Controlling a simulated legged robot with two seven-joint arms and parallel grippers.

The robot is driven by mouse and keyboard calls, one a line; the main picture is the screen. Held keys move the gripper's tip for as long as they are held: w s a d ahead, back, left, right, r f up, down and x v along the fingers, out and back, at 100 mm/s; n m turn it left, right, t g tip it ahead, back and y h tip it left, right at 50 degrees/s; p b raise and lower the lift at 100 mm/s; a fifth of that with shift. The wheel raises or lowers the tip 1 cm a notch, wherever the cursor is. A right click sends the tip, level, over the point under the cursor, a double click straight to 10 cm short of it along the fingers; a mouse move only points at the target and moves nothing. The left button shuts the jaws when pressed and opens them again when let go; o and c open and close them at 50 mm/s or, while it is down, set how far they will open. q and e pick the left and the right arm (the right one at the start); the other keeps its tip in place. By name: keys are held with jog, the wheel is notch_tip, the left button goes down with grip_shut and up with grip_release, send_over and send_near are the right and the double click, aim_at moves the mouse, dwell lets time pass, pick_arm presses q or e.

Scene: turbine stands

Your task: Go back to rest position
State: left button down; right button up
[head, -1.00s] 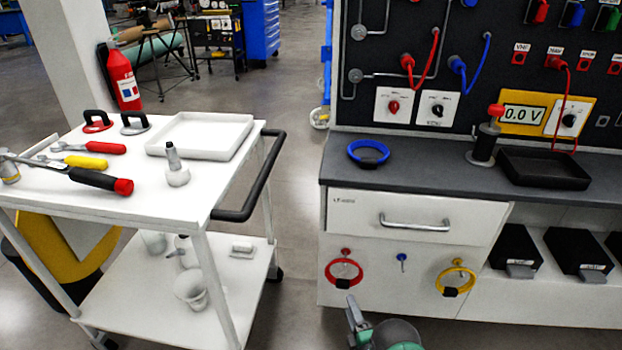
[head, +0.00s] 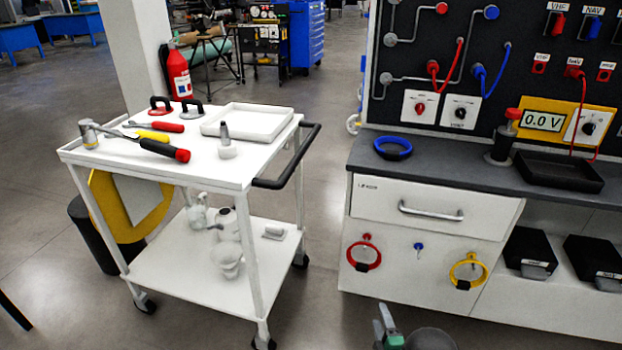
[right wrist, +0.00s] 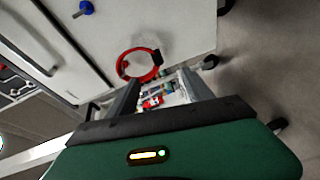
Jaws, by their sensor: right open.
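My right gripper (head: 386,328) shows at the bottom edge of the head view, in front of the white drawer cabinet (head: 425,235) and apart from it. In the right wrist view its two fingers (right wrist: 160,95) stand apart with nothing held between them. Past the fingertips a red ring (right wrist: 140,64) hangs on the cabinet front; it also shows in the head view (head: 364,257). My left gripper is not in the head view.
A white cart (head: 190,170) with tools and a white tray (head: 248,136) stands at the left. A yellow ring (head: 468,271) hangs on the cabinet. Open floor (head: 325,200) lies between cart and bench.

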notch_tip(320, 180, up, 11)
jog(key=s+m+g+h, duration=0.1)
jog(key=s+m+g, duration=0.1)
jog(key=m+g, duration=0.5)
jog(key=s+a+r+m+g+p, duration=0.1)
jog(key=s+r+m+g, duration=0.35)
jog(key=s, duration=0.95)
jog(key=s+a+r+m+g, duration=0.1)
jog(key=s+r+m+g, duration=0.35)
jog(key=s, duration=1.05)
notch_tip(320, 180, up, 36)
jog(key=w+m+t+p, duration=0.1)
jog(key=t+p, duration=0.1)
jog(key=p, duration=3.3)
jog(key=shift+f, duration=0.15)
